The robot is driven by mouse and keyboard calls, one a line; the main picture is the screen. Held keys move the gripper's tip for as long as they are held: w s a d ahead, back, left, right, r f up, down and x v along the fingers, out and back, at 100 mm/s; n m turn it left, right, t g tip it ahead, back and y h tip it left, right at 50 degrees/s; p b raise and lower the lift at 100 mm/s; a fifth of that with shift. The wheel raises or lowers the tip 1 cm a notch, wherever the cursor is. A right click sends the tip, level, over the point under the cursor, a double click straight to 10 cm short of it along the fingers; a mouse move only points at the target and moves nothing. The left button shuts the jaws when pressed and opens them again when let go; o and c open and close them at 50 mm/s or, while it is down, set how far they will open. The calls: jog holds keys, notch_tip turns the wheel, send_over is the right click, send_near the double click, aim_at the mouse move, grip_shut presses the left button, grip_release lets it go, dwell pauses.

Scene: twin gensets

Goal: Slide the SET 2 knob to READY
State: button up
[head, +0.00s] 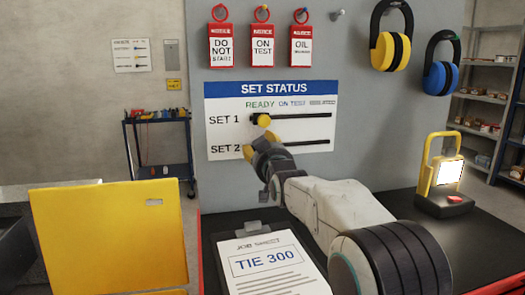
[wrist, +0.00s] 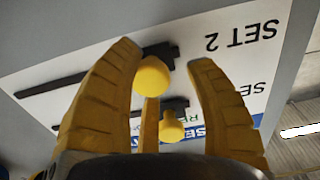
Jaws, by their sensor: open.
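The SET STATUS board (head: 220,98) is on the grey panel, with READY at the left of its columns. My gripper (head: 256,155) is at the SET 2 row and hides part of it. The upside-down wrist view shows the yellow SET 2 knob (wrist: 152,76) between the spread fingers of my gripper (wrist: 164,57), with visible space on its right side. Whether the left finger touches it is unclear. This knob sits near the SET 2 label end of its slot, roughly level with the SET 1 knob (wrist: 171,128). The SET 1 knob (head: 263,120) is under READY in the head view.
A clipboard (head: 268,265) lies on the bench below, and a lit work lamp (head: 444,172) stands at right. A yellow panel (head: 108,238) is at front left.

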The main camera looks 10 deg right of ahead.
jog(key=shift+o, duration=0.6)
jog(key=shift+f, duration=0.15)
jog(key=shift+d, duration=0.1)
jog(key=shift+s, duration=0.15)
jog(key=s, duration=1.1)
jog(key=shift+s, duration=0.35)
jog(key=shift+s, duration=0.1)
jog(key=s+f+g+p, duration=0.1)
jog(key=s+g+p, duration=1.3)
jog(key=s+p, duration=1)
jog(key=s, duration=0.8)
jog(key=shift+s+f+g, duration=0.35)
jog(key=shift+f+g, duration=0.05)
